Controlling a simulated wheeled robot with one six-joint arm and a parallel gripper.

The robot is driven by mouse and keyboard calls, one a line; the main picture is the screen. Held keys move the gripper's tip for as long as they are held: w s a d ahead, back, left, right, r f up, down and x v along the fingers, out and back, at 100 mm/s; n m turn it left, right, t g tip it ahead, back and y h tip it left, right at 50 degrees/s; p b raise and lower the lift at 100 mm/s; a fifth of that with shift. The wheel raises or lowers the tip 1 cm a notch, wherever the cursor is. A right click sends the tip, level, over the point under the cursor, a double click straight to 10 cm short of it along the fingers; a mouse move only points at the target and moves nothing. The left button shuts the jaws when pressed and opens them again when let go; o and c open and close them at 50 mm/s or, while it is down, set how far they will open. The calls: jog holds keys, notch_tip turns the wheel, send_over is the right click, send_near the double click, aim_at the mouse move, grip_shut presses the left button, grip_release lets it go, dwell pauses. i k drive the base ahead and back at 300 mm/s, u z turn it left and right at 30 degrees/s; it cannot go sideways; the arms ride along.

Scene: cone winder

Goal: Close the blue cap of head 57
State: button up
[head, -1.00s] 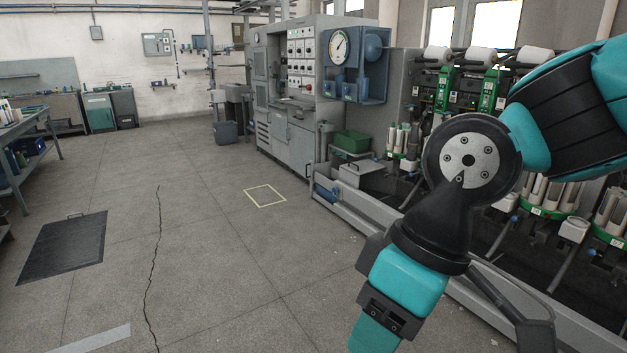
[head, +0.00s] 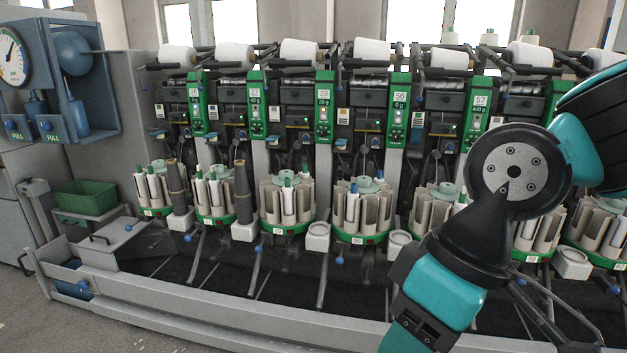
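Head 57 (head: 477,118) stands right of the middle in the head view, with a green panel reading 57 and 440 g. A white cone package (head: 447,58) lies on top at its left. Its round magazine of pale tubes (head: 428,205) is partly covered by my arm. I cannot make out a blue cap on head 57; the area below the magazine is largely hidden behind my arm. My arm comes in from the right and runs down out of the bottom edge. My gripper is out of view.
Head 56 (head: 398,112) and more heads stand to the left, with tube magazines and blue-knobbed levers (head: 340,260). A grey rail (head: 230,313) runs along the machine's front. A green bin (head: 84,198) stands at left. Little floor shows, at lower left.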

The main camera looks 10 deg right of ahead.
aim_at(417, 132)
jog(key=z, duration=0.5)
jog(key=i, duration=1.7)
jog(key=z, duration=0.3)
